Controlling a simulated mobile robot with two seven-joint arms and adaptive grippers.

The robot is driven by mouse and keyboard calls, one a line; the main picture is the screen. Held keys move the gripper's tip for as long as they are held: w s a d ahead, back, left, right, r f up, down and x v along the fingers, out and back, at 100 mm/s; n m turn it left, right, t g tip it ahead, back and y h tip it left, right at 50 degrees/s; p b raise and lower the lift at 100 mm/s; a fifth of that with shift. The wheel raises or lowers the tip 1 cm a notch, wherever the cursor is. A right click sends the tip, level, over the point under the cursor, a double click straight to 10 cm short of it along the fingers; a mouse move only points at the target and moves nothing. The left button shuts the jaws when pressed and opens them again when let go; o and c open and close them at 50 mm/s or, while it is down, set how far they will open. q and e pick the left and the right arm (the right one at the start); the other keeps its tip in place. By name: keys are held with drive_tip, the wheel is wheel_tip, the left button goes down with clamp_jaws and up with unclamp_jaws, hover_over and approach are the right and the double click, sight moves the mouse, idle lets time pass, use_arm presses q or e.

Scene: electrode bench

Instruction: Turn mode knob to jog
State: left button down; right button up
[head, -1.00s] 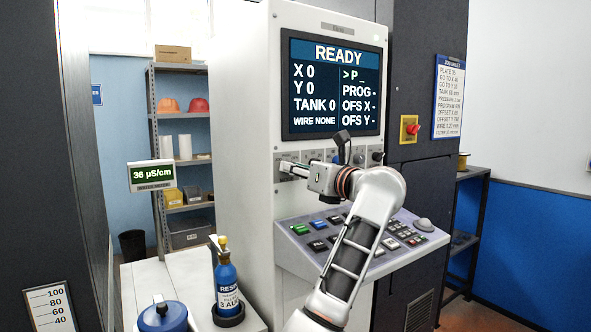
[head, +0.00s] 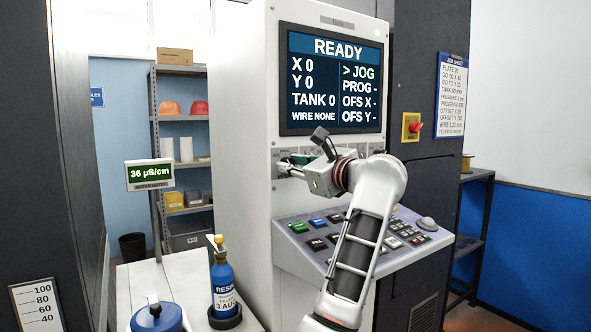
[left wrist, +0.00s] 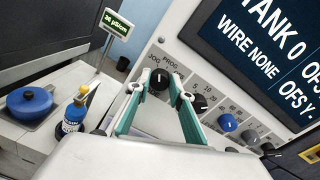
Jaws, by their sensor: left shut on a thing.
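The mode knob (left wrist: 159,79) is black with a white pointer mark. In the left wrist view it sits on the pale panel under the labels JOG and PROG, its mark towards JOG. My left gripper (head: 282,165) reaches the panel below the screen and is shut on this knob, with one green-lined finger on each side in the left wrist view (left wrist: 157,86). In the head view the gripper hides most of the knob. The screen (head: 331,80) reads READY and "> JOG" at the top of its right column. My right gripper is not in view.
More knobs, one black (left wrist: 200,103) and one blue (left wrist: 227,122), sit in a row beside the mode knob. A sloped keypad (head: 335,258) juts out below my arm. A blue bottle (head: 224,285) and blue pot (head: 158,318) stand on the white bench at left.

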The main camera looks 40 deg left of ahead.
use_arm(q)
drive_tip(key=shift+n+b, duration=0.4)
drive_tip(key=shift+n, duration=0.6)
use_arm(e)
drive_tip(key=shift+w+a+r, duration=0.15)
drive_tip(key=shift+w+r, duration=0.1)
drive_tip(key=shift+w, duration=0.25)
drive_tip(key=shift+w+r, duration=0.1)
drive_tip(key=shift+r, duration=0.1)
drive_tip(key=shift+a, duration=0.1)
use_arm(q)
drive_tip(key=c, duration=1.8)
unclamp_jaws()
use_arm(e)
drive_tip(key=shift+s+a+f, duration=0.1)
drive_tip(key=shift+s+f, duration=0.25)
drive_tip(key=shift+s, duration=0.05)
use_arm(q)
drive_tip(key=shift+d, duration=0.1)
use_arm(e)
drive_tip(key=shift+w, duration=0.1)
use_arm(q)
drive_tip(key=v, duration=0.7)
drive_tip(key=shift+s+d, duration=0.1)
drive_tip(key=shift+s, duration=0.05)
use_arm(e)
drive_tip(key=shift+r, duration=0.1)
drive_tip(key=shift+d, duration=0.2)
